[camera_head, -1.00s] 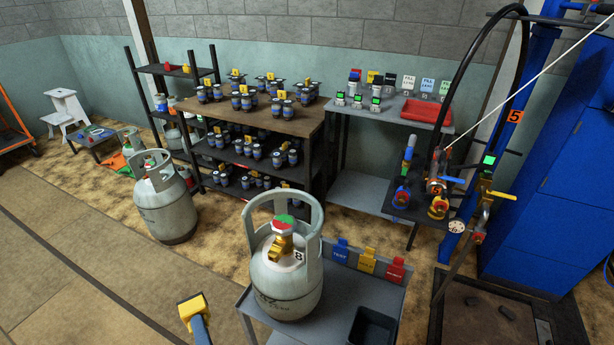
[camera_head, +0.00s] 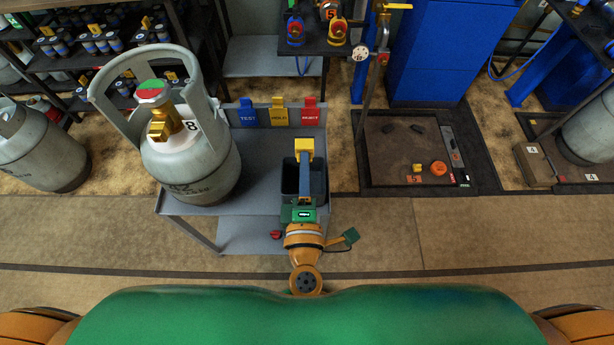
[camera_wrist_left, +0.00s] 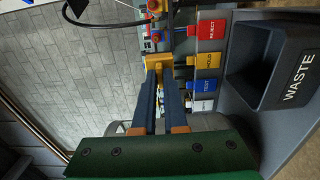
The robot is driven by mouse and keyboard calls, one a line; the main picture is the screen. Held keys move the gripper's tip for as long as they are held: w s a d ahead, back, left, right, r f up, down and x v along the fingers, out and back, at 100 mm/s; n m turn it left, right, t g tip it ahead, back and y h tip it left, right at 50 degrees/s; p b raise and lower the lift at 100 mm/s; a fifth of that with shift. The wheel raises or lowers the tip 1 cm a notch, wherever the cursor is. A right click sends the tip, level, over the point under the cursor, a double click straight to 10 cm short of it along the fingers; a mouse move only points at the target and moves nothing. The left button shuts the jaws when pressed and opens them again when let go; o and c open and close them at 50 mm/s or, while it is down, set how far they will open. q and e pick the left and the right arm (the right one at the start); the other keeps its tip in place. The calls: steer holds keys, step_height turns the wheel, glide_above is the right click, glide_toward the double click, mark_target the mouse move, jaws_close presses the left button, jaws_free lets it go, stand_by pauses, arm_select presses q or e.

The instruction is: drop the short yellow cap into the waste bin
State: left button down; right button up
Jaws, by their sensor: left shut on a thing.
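The dark waste bin (camera_head: 318,184) stands at the right end of the grey cart. In the left wrist view the bin (camera_wrist_left: 272,96) is at the right, with WASTE on its rim. My left gripper (camera_head: 304,150) reaches from the bottom of the head view, over the bin in the picture. Its blue fingers are shut on a small yellow piece, the short yellow cap, at their tips; it also shows in the left wrist view (camera_wrist_left: 157,63). The cap's outline is hard to separate from the fingertips. In the wrist view the tips lie left of the bin. My right gripper is out of view.
A large grey cylinder (camera_head: 190,160) stands on the cart (camera_head: 255,160), left of the bin. Blue, yellow and red tags (camera_head: 279,113) line the cart's back edge. A framed floor plate (camera_head: 395,150) is at the right. The near floor is mostly clear.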

arm_select(q)
steer(key=shift+w+a+f+b, duration=0.1)
steer(key=shift+w+f+b, duration=0.65)
steer(key=shift+f+b, duration=0.85)
steer(key=shift+w+a+f+b, duration=0.1)
steer(key=shift+w+f+b, duration=0.7)
steer(key=shift+f+b, duration=0.75)
steer(key=shift+w+f+b, duration=0.75)
steer(key=shift+f+b, duration=0.4)
steer(key=shift+f, duration=0.85)
steer(key=c, duration=1)
jaws_free()
steer(key=shift+r, duration=0.1)
steer(key=shift+o, duration=0.2)
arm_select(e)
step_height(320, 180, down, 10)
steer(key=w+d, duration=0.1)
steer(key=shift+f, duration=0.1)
